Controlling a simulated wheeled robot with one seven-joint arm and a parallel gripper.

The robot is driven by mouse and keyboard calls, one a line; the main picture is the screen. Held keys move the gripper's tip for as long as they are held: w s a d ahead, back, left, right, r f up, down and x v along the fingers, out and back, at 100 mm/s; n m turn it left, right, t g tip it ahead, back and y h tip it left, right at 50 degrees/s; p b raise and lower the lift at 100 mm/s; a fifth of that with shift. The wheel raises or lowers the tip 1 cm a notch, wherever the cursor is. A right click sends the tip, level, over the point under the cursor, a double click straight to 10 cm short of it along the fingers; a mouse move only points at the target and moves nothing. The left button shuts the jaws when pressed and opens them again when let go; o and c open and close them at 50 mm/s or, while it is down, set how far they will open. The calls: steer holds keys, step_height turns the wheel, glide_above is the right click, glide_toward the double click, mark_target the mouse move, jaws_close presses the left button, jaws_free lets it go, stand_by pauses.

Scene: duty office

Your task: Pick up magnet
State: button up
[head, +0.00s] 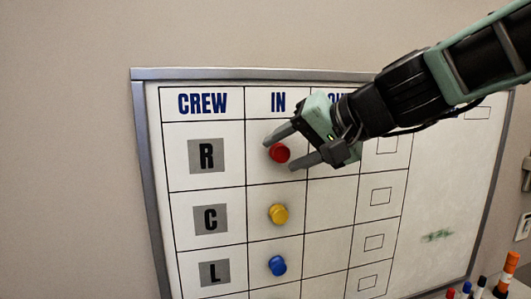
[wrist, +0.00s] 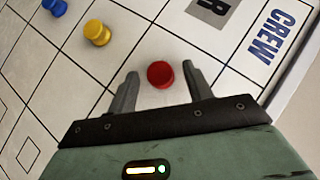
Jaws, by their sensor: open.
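A red round magnet (head: 279,153) sits on the whiteboard (head: 330,205) in the IN column of row R. My gripper (head: 280,148) is open in front of the board, with one finger above the red magnet and one below it. In the wrist view the red magnet (wrist: 160,74) lies between the two spread fingertips (wrist: 161,76); I see gaps on both sides. A yellow magnet (head: 278,214) is in row C and a blue magnet (head: 277,265) in row L, both in the IN column. They also show at the upper left of the wrist view.
The board has a grey raised frame (head: 148,180). Several markers, one with an orange cap (head: 511,263), stand at the lower right. A green smudge (head: 437,235) marks the board's right part. The wall to the left is bare.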

steer(key=shift+w+a+f, duration=0.1)
steer(key=shift+a, duration=0.05)
jaws_close()
stand_by(0.4)
steer(key=shift+s+r, duration=0.4)
step_height(320, 180, up, 11)
steer(key=shift+r+p, duration=0.1)
steer(key=shift+p, duration=0.45)
steer(key=s+d+b, duration=0.2)
steer(key=s+b, duration=0.7)
steer(key=b, duration=0.3)
steer(key=s+d+b, duration=0.3)
steer(key=s+b, duration=0.6)
steer(key=b, duration=0.4)
steer(key=shift+s+d+f, duration=0.2)
steer(key=shift+s+d, duration=0.05)
steer(key=shift+d, duration=0.05)
